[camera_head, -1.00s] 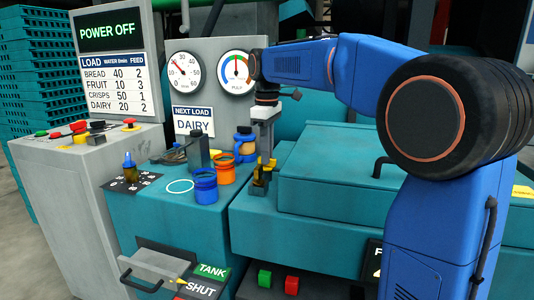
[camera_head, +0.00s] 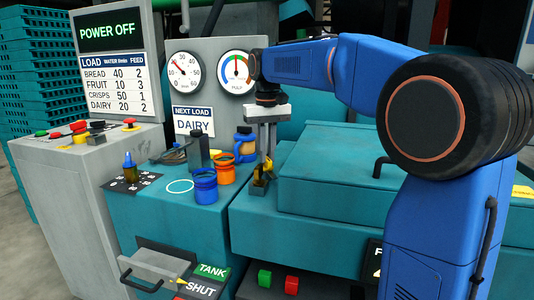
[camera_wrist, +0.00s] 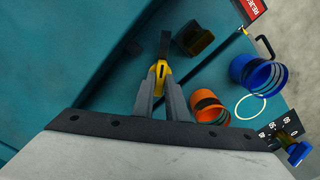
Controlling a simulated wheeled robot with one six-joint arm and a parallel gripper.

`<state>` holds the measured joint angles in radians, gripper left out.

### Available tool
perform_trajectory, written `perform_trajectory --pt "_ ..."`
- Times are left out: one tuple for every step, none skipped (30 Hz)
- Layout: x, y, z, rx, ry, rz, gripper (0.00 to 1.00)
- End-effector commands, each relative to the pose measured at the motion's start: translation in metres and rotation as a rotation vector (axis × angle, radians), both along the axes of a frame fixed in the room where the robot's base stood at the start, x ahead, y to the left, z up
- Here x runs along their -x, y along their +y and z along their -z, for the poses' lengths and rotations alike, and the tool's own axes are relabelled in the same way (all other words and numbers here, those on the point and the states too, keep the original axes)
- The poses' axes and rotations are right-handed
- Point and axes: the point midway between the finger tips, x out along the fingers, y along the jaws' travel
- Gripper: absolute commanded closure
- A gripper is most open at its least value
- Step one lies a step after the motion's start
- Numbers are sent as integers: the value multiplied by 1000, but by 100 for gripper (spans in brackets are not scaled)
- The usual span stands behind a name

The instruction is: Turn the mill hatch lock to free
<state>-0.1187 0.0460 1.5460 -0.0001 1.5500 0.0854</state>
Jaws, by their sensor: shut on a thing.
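The mill hatch lock has a yellow handle (camera_head: 262,168) at the left edge of the teal hatch lid (camera_head: 330,180). My gripper (camera_head: 264,152) points down from above and is shut on this handle. In the wrist view, the two grey fingers (camera_wrist: 160,85) close around the yellow handle (camera_wrist: 158,68), and a dark bar extends beyond it. A dark olive block (camera_wrist: 195,38) stands just beside the handle, apart from the fingers. The fingers partly hide the handle, and any free or locked marking is not readable.
A blue ring-like cup (camera_head: 204,186), an orange cup (camera_head: 225,169) and a blue-orange jar (camera_head: 245,144) stand close left of my gripper. A gauge panel (camera_head: 208,82) rises behind.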

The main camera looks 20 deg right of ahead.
Motion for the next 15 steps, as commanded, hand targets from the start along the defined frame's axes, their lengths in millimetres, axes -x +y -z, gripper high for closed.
perform_trajectory --pt "0 0 0 0 -1 43 100" --pt "0 0 0 0 -1 72 100" --pt "0 0 0 0 -2 110 100" --pt "0 0 0 0 -2 138 100" --pt "0 0 0 0 -2 166 100" --pt "0 0 0 0 -2 203 100" --pt "0 0 0 0 -2 230 100" --pt "0 0 0 0 -2 257 100" --pt "0 0 0 0 -2 292 100" --pt "0 0 0 0 -2 318 100" --pt "0 0 0 0 -2 343 100" --pt "0 0 0 0 -2 374 100" --pt "0 0 0 0 -2 396 100" --pt "0 0 0 0 -2 418 100" --pt "0 0 0 0 -2 445 100"
